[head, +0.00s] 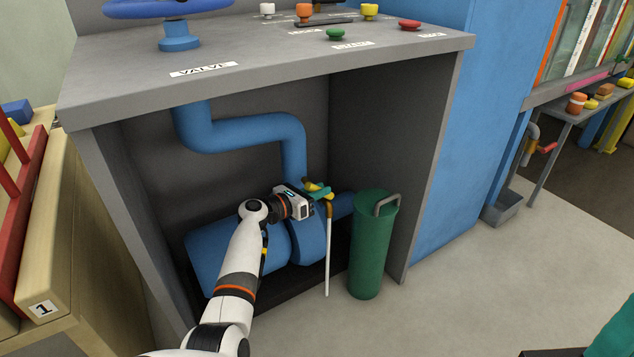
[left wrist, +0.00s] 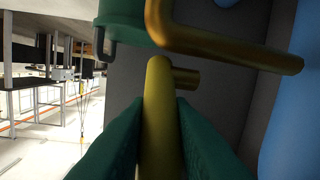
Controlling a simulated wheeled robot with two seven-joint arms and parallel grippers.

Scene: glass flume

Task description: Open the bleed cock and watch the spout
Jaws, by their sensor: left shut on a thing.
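The bleed cock's yellow lever (left wrist: 158,120) is between the green fingers of my left gripper (left wrist: 158,150), which is shut on it. In the head view, my left gripper (head: 318,188) is at the blue pump body (head: 308,238) under the bench, and its fingers partly hide the lever. The brass spout (head: 329,209) bends downward beside the gripper; its pipe also shows in the left wrist view (left wrist: 225,48). A thin white vertical line (head: 327,265) runs from the spout to the floor, like a stream, though I cannot tell surely.
A green cylinder (head: 370,250) with a grey handle stands just right of the spout. The grey bench (head: 260,45) closes over my arm, with its side wall to the right. Blue pipes (head: 250,132) run above. A wooden box (head: 60,230) stands at left.

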